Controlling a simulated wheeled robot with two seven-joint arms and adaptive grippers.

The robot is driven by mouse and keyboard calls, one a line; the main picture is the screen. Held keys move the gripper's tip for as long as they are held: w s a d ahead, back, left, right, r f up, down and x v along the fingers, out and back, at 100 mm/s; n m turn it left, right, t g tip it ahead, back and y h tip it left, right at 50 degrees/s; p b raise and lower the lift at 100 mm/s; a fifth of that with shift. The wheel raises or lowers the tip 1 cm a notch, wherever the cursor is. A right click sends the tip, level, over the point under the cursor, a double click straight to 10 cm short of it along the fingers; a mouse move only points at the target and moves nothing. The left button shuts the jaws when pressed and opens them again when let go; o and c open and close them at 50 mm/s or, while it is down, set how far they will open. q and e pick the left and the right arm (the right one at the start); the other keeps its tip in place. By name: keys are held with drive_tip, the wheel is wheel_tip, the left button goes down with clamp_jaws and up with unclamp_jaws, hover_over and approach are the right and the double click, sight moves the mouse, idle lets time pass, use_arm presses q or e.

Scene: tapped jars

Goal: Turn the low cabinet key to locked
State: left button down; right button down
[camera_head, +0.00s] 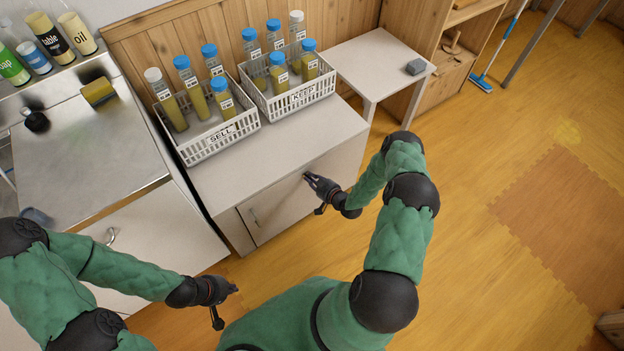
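The low cabinet (330,150) is white with a light wood edge. Its front has a door (281,213) with a metal handle (254,216). My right gripper (307,178) is at the upper part of the cabinet front, right of the handle, with its fingertips close to or touching the front. I cannot make out the key or its lock; the gripper may cover them. Whether the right fingers are closed on anything is too small to tell. My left gripper (236,289) is low in front of the cabinet, away from it, with nothing visible in it; its finger spacing is unclear.
Two white baskets, SELL (208,144) and KEEP (294,98), hold blue- and white-capped jars on the cabinet top. A metal-topped counter (80,150) stands at left. A small white table (378,62) with a grey block (415,67) is at right. The right-hand floor is mostly clear.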

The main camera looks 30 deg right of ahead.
drive_tip(key=shift+a+n+h, duration=0.1)
drive_tip(key=shift+n+h, duration=0.5)
drive_tip(key=shift+n, duration=0.1)
drive_tip(key=c, duration=1.2)
unclamp_jaws()
drive_tip(key=shift+s+r, duration=0.1)
drive_tip(key=v, duration=1.1)
drive_tip(key=shift+s+r, duration=0.1)
drive_tip(key=shift+s, duration=0.3)
